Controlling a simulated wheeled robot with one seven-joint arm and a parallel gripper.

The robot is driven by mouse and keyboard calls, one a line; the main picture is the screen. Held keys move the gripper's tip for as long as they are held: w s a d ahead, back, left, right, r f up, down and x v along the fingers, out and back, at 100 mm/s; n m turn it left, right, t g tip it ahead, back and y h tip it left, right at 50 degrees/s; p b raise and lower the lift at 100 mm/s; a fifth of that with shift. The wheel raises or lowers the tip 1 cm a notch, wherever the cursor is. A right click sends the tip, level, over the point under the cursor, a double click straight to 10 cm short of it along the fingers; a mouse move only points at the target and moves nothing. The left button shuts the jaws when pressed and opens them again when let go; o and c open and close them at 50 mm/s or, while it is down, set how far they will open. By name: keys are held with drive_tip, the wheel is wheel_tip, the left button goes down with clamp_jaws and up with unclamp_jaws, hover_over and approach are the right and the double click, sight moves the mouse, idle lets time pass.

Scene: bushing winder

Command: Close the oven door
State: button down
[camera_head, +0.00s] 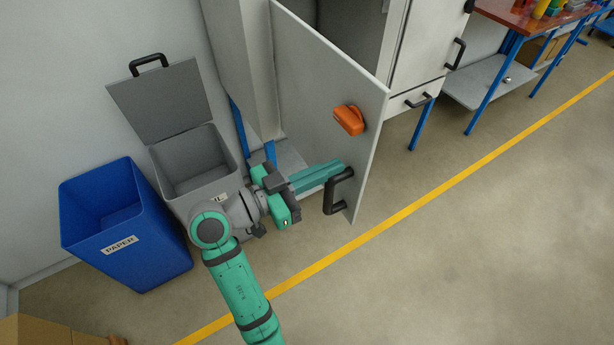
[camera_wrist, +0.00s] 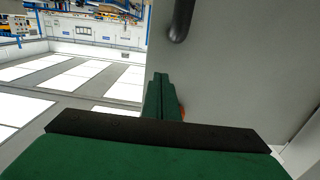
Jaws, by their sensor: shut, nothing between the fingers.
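The oven door (camera_head: 325,100) is a light grey panel. It stands open, swung out from the grey cabinet (camera_head: 345,25). A black handle (camera_head: 338,190) is near its lower free edge, and an orange part (camera_head: 349,120) is on the same face. My green gripper (camera_head: 336,169) is shut and empty, in front of that face and close to the black handle; I cannot tell whether it touches the door. In the wrist view the fingers (camera_wrist: 161,92) point at the door (camera_wrist: 225,75). The handle (camera_wrist: 181,18) shows above them, and they mostly hide the orange part.
A grey bin (camera_head: 195,165) with its lid raised and a blue paper bin (camera_head: 125,225) stand left of my gripper. A closed cabinet front (camera_head: 425,50) and a blue-legged table (camera_head: 515,20) are to the right. The floor right of the door is clear.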

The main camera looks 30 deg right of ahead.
sight(359, 156)
drive_tip(key=shift+w+d, duration=0.1)
drive_tip(key=shift+d, duration=1.95)
